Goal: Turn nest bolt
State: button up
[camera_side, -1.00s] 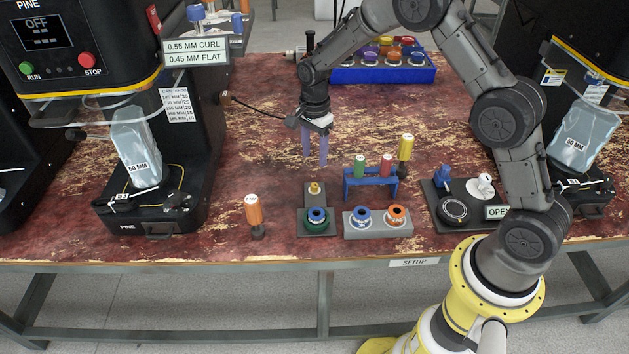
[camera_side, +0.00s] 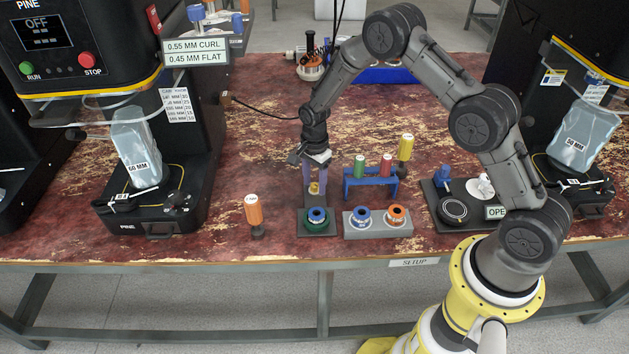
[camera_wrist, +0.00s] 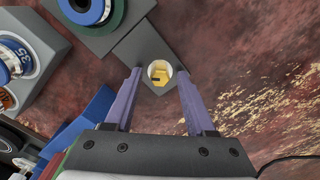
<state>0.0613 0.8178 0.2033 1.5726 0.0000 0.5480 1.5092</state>
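The nest bolt (camera_side: 315,188) is a small brass-yellow bolt at the back end of a grey nest plate (camera_side: 303,223). In the wrist view the bolt (camera_wrist: 160,74) sits in a round recess, with a dark mark on its head. My gripper (camera_side: 314,190) points down over it with its purple fingers. In the wrist view the fingertips of my gripper (camera_wrist: 158,72) stand apart, one on each side of the bolt, with a gap to it. The gripper is open and holds nothing. Whether the tips are level with the bolt head I cannot tell.
A green ring with a blue centre (camera_side: 317,219) sits on the plate's front part. To the right are a grey block (camera_side: 378,232) with blue and orange rings and a blue rack (camera_side: 371,187) of coloured tools. An orange-handled tool (camera_side: 254,210) stands left.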

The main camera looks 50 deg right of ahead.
grip_shut()
jog(key=shift+n, duration=0.4)
jog(key=n, duration=0.3)
jog(key=shift+r+n, duration=0.1)
jog(key=shift+n, duration=0.3)
jog(key=n, duration=1)
jog(key=shift+n, duration=0.4)
jog(key=n, duration=0.4)
jog(key=shift+n, duration=0.4)
